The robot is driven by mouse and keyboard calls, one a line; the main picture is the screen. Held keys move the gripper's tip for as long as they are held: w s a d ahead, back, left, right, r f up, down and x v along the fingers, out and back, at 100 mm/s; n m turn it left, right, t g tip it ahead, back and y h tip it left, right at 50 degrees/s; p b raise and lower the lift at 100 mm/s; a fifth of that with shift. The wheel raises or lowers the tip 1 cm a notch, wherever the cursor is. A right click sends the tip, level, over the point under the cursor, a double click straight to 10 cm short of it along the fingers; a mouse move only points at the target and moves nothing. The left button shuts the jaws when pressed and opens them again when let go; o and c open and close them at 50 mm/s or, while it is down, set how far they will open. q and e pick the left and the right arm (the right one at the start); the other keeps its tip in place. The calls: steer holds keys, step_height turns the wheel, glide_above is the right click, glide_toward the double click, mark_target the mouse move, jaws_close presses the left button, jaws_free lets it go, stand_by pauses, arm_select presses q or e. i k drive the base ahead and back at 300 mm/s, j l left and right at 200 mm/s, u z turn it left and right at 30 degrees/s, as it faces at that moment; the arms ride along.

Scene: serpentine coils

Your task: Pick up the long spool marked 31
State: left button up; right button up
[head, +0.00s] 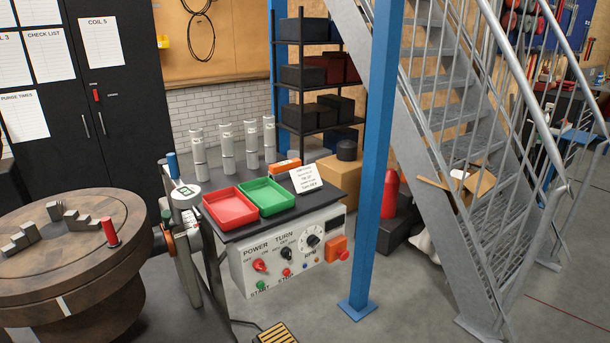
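Several tall silvery spools stand upright in a row on the dark bench top (232,233), towards its back. From left to right I see a first spool (199,152), a second spool (228,150), a third spool (251,147) and, at the right end, another spool (269,140). Each looks slim, with a pale label near its upper part. The labels are too small to read, so I cannot tell which is marked 31. Neither of my grippers shows in the head view.
A red tray (232,219) and a green tray (263,209) lie in front of the spools, with a white card (306,179) to their right. A large round turntable (60,265) stands left. A blue post (374,160) and metal stairs (440,130) stand right.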

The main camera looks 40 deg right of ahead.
mark_target(269, 120)
steer(key=i+l, duration=0.1)
steer(key=l, duration=0.4)
steer(key=i+l, duration=0.1)
steer(key=l, duration=0.35)
steer(key=i+l, duration=0.1)
steer(key=l, duration=0.4)
steer(key=i+l, duration=0.1)
steer(key=l, duration=0.4)
steer(key=i+l, duration=0.1)
steer(key=l, duration=0.35)
